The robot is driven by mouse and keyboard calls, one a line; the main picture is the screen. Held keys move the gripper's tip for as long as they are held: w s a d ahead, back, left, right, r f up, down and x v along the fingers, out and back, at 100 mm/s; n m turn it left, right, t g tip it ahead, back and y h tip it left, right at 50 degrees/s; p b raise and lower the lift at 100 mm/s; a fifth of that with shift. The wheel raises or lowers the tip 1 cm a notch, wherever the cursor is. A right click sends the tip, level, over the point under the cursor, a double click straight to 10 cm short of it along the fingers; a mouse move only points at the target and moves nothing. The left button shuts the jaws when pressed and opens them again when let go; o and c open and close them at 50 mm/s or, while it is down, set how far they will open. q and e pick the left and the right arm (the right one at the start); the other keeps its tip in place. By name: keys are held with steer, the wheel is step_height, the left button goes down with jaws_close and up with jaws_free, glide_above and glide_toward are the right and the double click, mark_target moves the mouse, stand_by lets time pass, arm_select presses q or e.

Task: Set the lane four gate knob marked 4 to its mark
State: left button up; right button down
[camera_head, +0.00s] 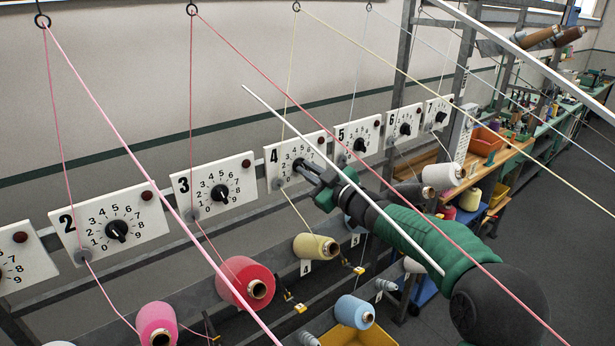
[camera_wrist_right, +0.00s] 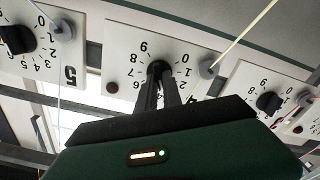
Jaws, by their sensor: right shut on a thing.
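The lane four gate plate (camera_head: 278,157), marked 4, is a white panel with a number dial in the row on the rail. My right gripper (camera_head: 305,170) reaches it from the right and is shut on its black knob. In the right wrist view the plate (camera_wrist_right: 125,50) appears upside down, and the two fingers of my right gripper (camera_wrist_right: 160,85) close on the black knob (camera_wrist_right: 158,68) at the dial's centre. The fingers hide part of the dial and the knob's pointer, so I cannot tell its setting. My left gripper is not in view.
Similar plates marked 2 (camera_head: 75,222), 3 (camera_head: 238,168), 5 (camera_head: 370,128) and 6 (camera_head: 414,113) flank it. Strung yarns cross the space; a long white rod (camera_head: 340,172) passes in front of my right gripper. Yarn cones, including a yellow one (camera_head: 310,247) and red one (camera_head: 235,285), stand below.

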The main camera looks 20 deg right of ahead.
steer(key=shift+f+n+b, duration=0.3)
steer(key=shift+n+b, duration=0.3)
steer(key=shift+n, duration=0.2)
steer(key=shift+f+n+b, duration=0.25)
steer(key=shift+n+b, duration=0.3)
steer(key=shift+n, duration=0.25)
steer(key=c, duration=1.6)
jaws_free()
steer(key=shift+s+r, duration=0.15)
steer(key=shift+o, duration=0.5)
steer(key=shift+s+r, duration=0.1)
steer(key=shift+r, duration=0.1)
steer(key=shift+d, duration=0.1)
steer(key=b+v, duration=0.5)
steer(key=v, duration=1.1)
steer(key=shift+s, duration=0.3)
